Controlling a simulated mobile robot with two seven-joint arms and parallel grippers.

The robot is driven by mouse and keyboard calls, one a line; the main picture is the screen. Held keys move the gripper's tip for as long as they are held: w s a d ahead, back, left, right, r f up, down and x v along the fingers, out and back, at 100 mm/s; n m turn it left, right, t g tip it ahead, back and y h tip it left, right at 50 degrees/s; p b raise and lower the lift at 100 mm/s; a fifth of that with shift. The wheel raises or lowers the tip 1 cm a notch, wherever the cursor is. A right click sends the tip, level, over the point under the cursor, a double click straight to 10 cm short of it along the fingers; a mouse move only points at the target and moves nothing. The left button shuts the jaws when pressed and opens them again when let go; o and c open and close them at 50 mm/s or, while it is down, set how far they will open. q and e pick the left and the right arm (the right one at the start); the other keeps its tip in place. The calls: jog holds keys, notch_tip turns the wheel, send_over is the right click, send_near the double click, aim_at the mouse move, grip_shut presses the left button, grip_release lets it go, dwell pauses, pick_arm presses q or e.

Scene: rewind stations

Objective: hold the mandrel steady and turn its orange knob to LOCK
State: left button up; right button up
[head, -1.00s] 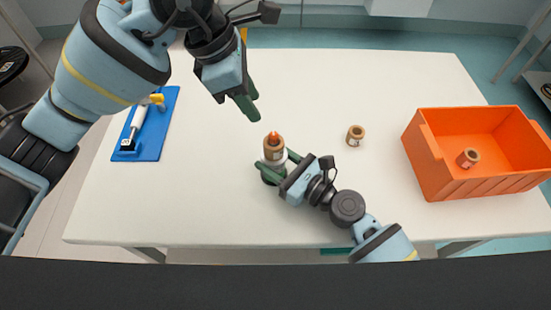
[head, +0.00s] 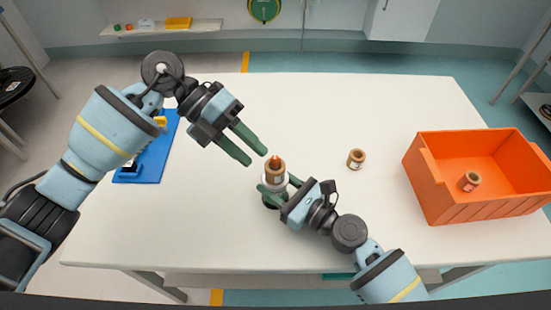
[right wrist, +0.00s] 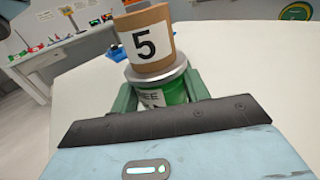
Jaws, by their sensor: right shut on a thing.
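The mandrel stands upright on the white table, with a silver-grey collar (head: 274,186) under a brown roll (head: 275,174). Its small orange knob (head: 274,158) shows at the top of the roll. In the right wrist view the roll (right wrist: 147,42) bears a "5" above a grey flange and a green body (right wrist: 170,92) with partly hidden lettering. My right gripper (head: 277,192) is shut on the mandrel's lower body from the right. My left gripper (head: 257,159) is open and empty, its fingers apart, just up and left of the knob. The knob's marking is too small to read.
A loose brown roll (head: 356,159) stands right of the mandrel. An orange crate (head: 437,205) at the right holds another roll (head: 469,181). A blue board (head: 152,166) lies at the left, partly behind my left arm. The table's back middle is clear.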

pick_arm(q)
jog(key=f+n+h, duration=0.1)
jog(key=n, duration=0.2)
jog(key=n+t+h, duration=0.2)
jog(key=n+h, duration=0.6)
jog(key=n, duration=0.9)
send_near(275, 161)
jog(key=shift+w+a+f, duration=0.25)
jog(key=shift+w+a, duration=0.45)
jog(key=shift+a, duration=0.25)
jog(key=shift+d, duration=0.1)
jog(key=d, duration=0.4)
jog(key=s+d, duration=0.1)
jog(key=d, duration=0.3)
jog(key=s+d, duration=0.1)
jog(key=d, duration=0.2)
jog(key=shift+d, duration=0.4)
grip_shut()
